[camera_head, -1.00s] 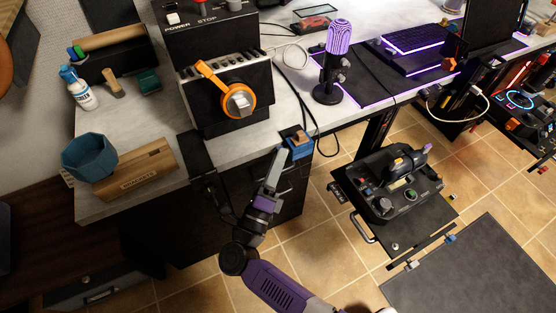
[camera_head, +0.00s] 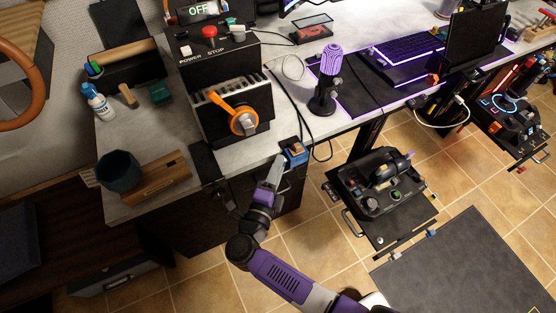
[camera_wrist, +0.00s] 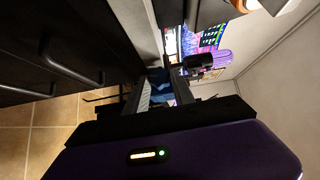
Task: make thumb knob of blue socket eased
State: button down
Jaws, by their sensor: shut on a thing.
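The blue socket (camera_head: 297,160) is fixed at the front edge of the grey worktop, with an orange-brown part on its top. My gripper (camera_head: 280,161) reaches up to it from below and touches its near left side. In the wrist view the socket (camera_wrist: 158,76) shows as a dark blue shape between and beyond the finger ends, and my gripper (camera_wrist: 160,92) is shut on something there. The thumb knob itself is hidden by the fingers, and its turn cannot be read.
A black panel box with an orange lever (camera_head: 233,111) stands behind. A purple microphone (camera_head: 328,80) is to the right, with black cables between. Dark drawers (camera_wrist: 50,50) lie close beside my gripper. A black control box (camera_head: 380,190) stands lower right; tiled floor lies between.

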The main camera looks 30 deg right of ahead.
jog(key=shift+n+p, duration=0.3)
jog(key=shift+p, duration=0.2)
jog(key=c, duration=1.3)
grip_release()
jog(key=shift+c, duration=0.2)
jog(key=v, duration=0.8)
jog(key=shift+r+b, duration=0.2)
jog(key=shift+b, duration=0.1)
jog(key=shift+w, duration=0.1)
